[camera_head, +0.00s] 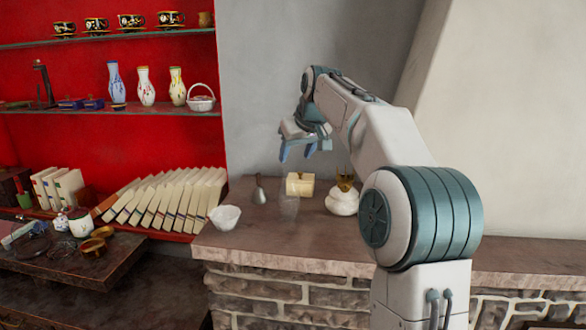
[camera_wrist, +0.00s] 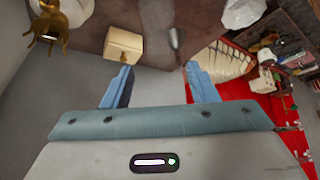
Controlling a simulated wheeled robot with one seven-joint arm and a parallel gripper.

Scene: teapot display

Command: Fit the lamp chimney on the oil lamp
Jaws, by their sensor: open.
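The oil lamp (camera_head: 342,203) has a round white body and a brass burner with upright prongs. It stands on the brick-sided counter, and its burner (camera_wrist: 50,27) shows at the top left of the wrist view. A faint clear glass (camera_head: 289,209), apparently the lamp chimney, stands on the counter left of the lamp, apart from it. My gripper (camera_head: 298,154) is open and empty, above the counter's back part, higher than the lamp and glass. Its two blue fingers (camera_wrist: 158,70) are spread apart in the wrist view.
A cream box (camera_head: 300,184) sits behind the glass. A grey bell-shaped object (camera_head: 259,193) and a white bowl (camera_head: 225,217) stand to the left. Shelves with vases, cups and books fill the left side. The counter's front strip is clear.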

